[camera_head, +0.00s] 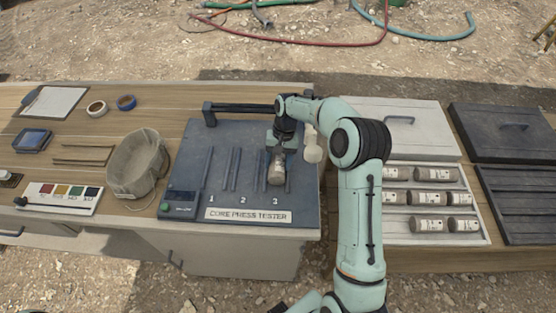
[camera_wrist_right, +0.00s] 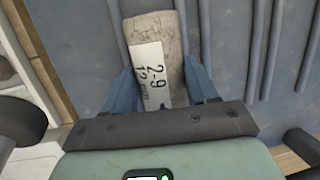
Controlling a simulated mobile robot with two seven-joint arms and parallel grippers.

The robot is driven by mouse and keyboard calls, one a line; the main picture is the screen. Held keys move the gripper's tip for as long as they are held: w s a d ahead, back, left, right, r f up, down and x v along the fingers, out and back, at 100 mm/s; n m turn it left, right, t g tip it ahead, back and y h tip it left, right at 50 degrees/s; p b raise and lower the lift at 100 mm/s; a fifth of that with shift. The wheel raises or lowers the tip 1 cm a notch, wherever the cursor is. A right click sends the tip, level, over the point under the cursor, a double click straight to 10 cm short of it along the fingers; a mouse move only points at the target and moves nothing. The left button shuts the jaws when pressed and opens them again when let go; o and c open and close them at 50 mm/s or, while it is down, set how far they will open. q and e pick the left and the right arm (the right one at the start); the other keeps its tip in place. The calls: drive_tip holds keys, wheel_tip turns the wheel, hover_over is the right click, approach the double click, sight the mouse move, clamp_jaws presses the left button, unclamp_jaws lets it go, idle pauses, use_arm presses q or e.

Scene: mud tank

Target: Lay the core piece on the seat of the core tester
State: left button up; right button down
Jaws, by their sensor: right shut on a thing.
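The core piece (camera_head: 275,175) is a grey-brown cylinder with a white label. It also shows in the right wrist view (camera_wrist_right: 180,37), where the label reads "2-9" and "12". My right gripper (camera_head: 279,155) is shut on it from above, with one blue finger on each side. The core piece is over the rails by number 3 on the dark blue core tester (camera_head: 225,147), lengthwise along them. I cannot tell whether it touches the seat. Rails by numbers 1 and 2 are bare. My left gripper is not in view.
A grey bucket (camera_head: 138,165), a colour chart (camera_head: 58,198) and tape rolls lie left of the tester. A black bar (camera_head: 240,107) runs along its back. On the right, an open white tray (camera_head: 455,180) holds several labelled cores, beside a dark slatted box (camera_head: 520,200).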

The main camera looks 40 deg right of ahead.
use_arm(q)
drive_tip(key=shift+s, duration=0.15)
use_arm(e)
drive_tip(key=shift+f, duration=0.2)
drive_tip(key=shift+c, duration=1.2)
unclamp_jaws()
drive_tip(key=shift+a+f, duration=0.1)
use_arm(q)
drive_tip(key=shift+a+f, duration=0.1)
use_arm(e)
drive_tip(key=shift+s+f, duration=0.1)
drive_tip(key=shift+s, duration=0.05)
drive_tip(key=shift+s+f, duration=0.15)
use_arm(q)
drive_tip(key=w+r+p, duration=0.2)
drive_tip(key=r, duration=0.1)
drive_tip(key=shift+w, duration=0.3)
use_arm(e)
drive_tip(key=v, duration=1.4)
drive_tip(key=shift+w+a+r, duration=0.2)
drive_tip(key=shift+w+r, duration=0.1)
drive_tip(key=shift+w, duration=0.1)
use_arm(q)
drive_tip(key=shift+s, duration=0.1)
use_arm(e)
drive_tip(key=shift+f, duration=0.1)
